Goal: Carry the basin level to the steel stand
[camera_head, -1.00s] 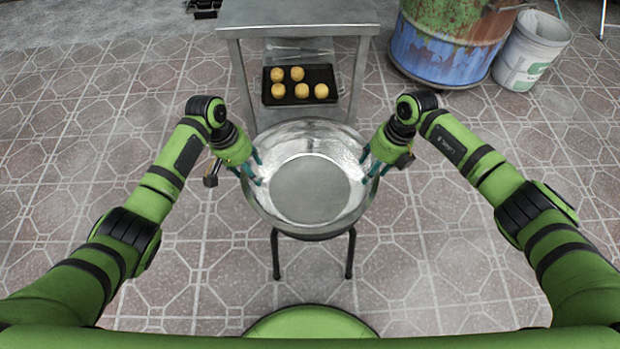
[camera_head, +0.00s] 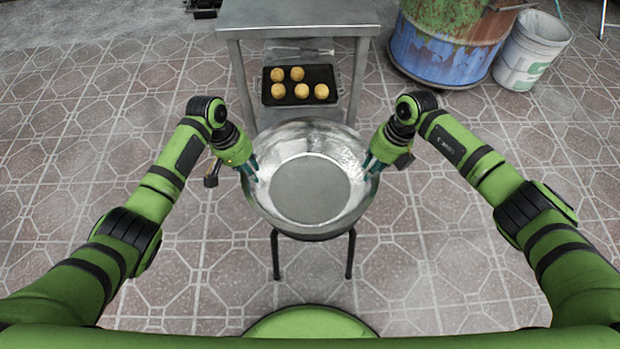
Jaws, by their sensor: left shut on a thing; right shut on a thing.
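The basin (camera_head: 310,190) is a wide, shiny steel bowl, empty, in the middle of the view. It looks about level, over a dark-legged stool (camera_head: 351,253). I cannot tell whether it touches the stool. My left gripper (camera_head: 252,170) is shut on the basin's left rim. My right gripper (camera_head: 371,168) is shut on the basin's right rim. The steel stand (camera_head: 297,14) is a grey metal table with a bare top, just beyond the basin.
A black tray (camera_head: 327,72) with several round yellow-brown balls sits on the stand's lower shelf. A rusty blue-green barrel (camera_head: 440,52) and a white bucket (camera_head: 530,50) stand at the back right. The tiled floor is clear on both sides.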

